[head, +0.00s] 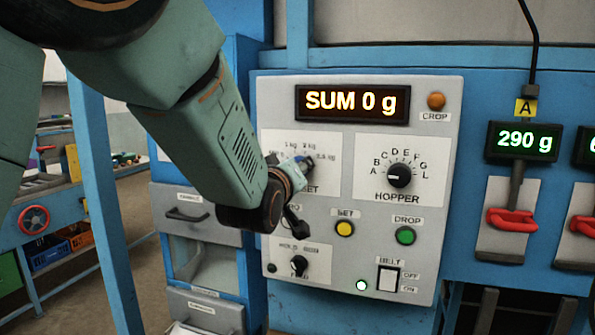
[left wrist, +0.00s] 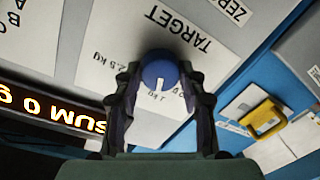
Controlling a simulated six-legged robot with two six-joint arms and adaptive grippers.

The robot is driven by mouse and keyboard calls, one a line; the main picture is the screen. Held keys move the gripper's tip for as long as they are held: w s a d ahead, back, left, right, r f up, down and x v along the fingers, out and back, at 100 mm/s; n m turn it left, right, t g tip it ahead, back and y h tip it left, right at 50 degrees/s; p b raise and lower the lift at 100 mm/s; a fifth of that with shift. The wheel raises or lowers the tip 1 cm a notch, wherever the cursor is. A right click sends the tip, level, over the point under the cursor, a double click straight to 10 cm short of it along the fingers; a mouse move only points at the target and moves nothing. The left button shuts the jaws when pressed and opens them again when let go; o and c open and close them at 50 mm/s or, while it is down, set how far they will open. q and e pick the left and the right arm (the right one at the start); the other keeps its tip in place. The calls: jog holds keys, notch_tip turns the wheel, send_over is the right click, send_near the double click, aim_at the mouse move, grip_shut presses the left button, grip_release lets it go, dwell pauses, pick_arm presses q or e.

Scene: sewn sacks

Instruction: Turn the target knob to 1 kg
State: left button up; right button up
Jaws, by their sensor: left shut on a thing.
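The target knob (left wrist: 160,72) is blue with a white pointer line, on the white card marked TARGET (left wrist: 178,30). In the left wrist view, which is upside down, the line points down toward a label that seems to read 1 kg. A finger partly hides the labels on the right. My left gripper (left wrist: 160,84) is shut on the knob, one finger on each side. In the head view my left gripper (head: 297,168) is at the target dial, and my arm hides its left and lower part. My right gripper is not in view.
The grey panel (head: 448,150) also carries a display (head: 352,103) reading SUM 0 g, a black hopper knob (head: 399,175), a yellow SET button (head: 345,229), a green DROP button (head: 406,235) and a belt switch (head: 388,279). A red handle (head: 512,221) is to the right.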

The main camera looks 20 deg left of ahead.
pick_arm(q)
jog(key=o, duration=1.2)
jog(key=shift+w, duration=0.1)
jog(key=shift+c, duration=0.2)
jog(key=s, duration=0.7)
jog(key=shift+s+r, duration=0.15)
jog(key=shift+s, duration=0.15)
jog(key=shift+w+d, duration=0.1)
jog(key=shift+m, duration=0.3)
